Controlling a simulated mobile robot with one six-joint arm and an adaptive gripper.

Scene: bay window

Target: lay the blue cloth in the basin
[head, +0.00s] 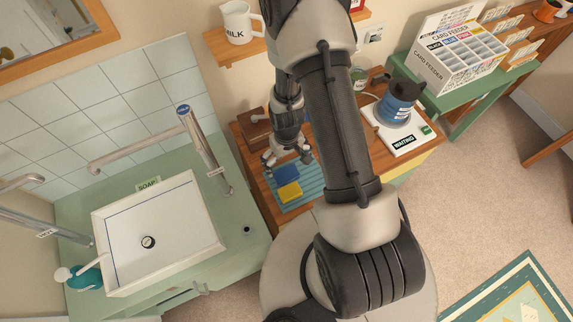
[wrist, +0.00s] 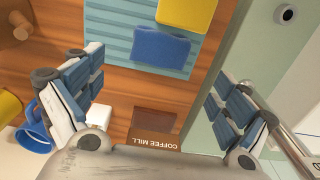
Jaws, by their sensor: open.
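The blue cloth (head: 286,173) lies flat on a teal ribbed mat (head: 313,184) on the wooden worktop, beside a yellow cloth (head: 289,192). In the wrist view the blue cloth (wrist: 160,49) lies ahead of my gripper, near the line between its fingers. My gripper (head: 287,157) is open and empty, above the worktop at the far edge of the mat. Its two fingers show wide apart in the wrist view (wrist: 157,85). The white basin (head: 180,232) stands to the left in the green counter. It is empty apart from its dark drain.
A tall metal tap (head: 205,150) stands at the basin's back right corner. A teal soap bottle (head: 85,278) is at its left. A brown coffee mill (wrist: 154,127) and a blue mug (wrist: 33,133) are near my gripper. A blue-topped device (head: 396,108) stands to the right.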

